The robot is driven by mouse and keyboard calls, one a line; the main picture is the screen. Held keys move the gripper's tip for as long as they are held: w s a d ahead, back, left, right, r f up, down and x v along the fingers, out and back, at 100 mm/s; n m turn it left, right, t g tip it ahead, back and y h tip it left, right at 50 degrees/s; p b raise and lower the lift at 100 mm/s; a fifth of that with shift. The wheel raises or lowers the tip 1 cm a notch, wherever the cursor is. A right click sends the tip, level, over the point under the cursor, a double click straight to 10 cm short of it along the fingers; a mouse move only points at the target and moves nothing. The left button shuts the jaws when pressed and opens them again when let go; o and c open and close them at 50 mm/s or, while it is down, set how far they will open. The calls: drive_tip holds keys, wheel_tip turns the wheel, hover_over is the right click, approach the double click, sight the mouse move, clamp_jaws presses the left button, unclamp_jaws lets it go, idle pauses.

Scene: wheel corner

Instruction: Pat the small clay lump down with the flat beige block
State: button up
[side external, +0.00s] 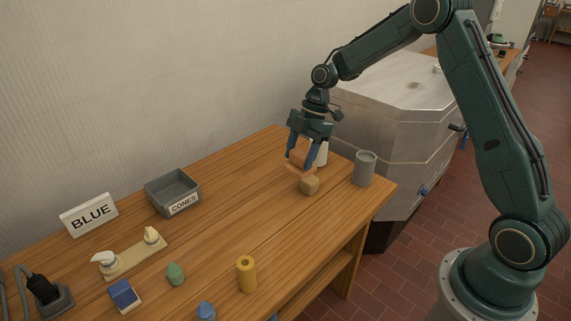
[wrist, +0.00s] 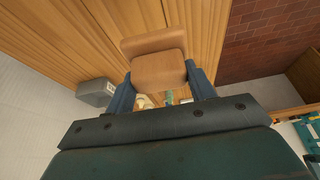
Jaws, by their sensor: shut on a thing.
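My gripper (side external: 304,158) is shut on the flat beige block (side external: 299,156), holding it tilted above the table near its far right end. In the wrist view the block (wrist: 158,72) sits between the two blue fingers. The small clay lump (side external: 309,186), a tan rounded piece, rests on the table just below the block in the side view. I cannot tell whether block and lump touch. In the wrist view I cannot make out the lump.
A grey cup (side external: 365,169) stands right of the lump, and a white cup (side external: 322,154) is partly hidden behind my gripper. Mid-table is clear.

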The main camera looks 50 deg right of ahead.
drive_tip(key=w+d+f, duration=0.3)
drive_tip(key=d+f, duration=0.3)
drive_tip(key=d, duration=0.2)
drive_tip(key=shift+d+f, duration=0.35)
drive_tip(key=shift+f, duration=0.05)
drive_tip(key=shift+w+f, duration=0.1)
drive_tip(key=shift+f, duration=1.05)
drive_tip(key=shift+f, duration=0.75)
idle(1.5)
drive_tip(key=shift+r, duration=1.75)
drive_tip(key=shift+f, duration=0.2)
drive_tip(key=shift+f, duration=1)
drive_tip(key=shift+f, duration=0.55)
